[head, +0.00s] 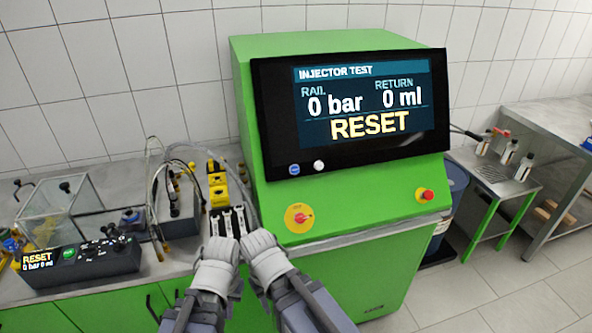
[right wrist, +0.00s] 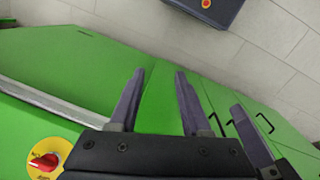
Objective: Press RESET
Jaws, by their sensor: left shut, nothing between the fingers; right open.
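The large screen (head: 365,110) on the green test bench shows "INJECTOR TEST", 0 bar, 0 ml and "RESET" in yellow letters. Below the screen are a blue button (head: 294,170) and a white button (head: 319,166); their labels are too small to read. A small control box (head: 85,260) at the left also shows "RESET" and has a green button (head: 68,254). My left gripper (head: 222,246) is shut and empty, in front of the bench's left side, apart from these buttons. My right gripper (head: 260,240) is close beside it; its open, empty fingers show in the right wrist view (right wrist: 160,95).
A red knob on a yellow disc (head: 300,217) sits right of my grippers; it also shows in the right wrist view (right wrist: 44,162). A red stop button (head: 425,195) is farther right. A clear box (head: 58,210) stands left.

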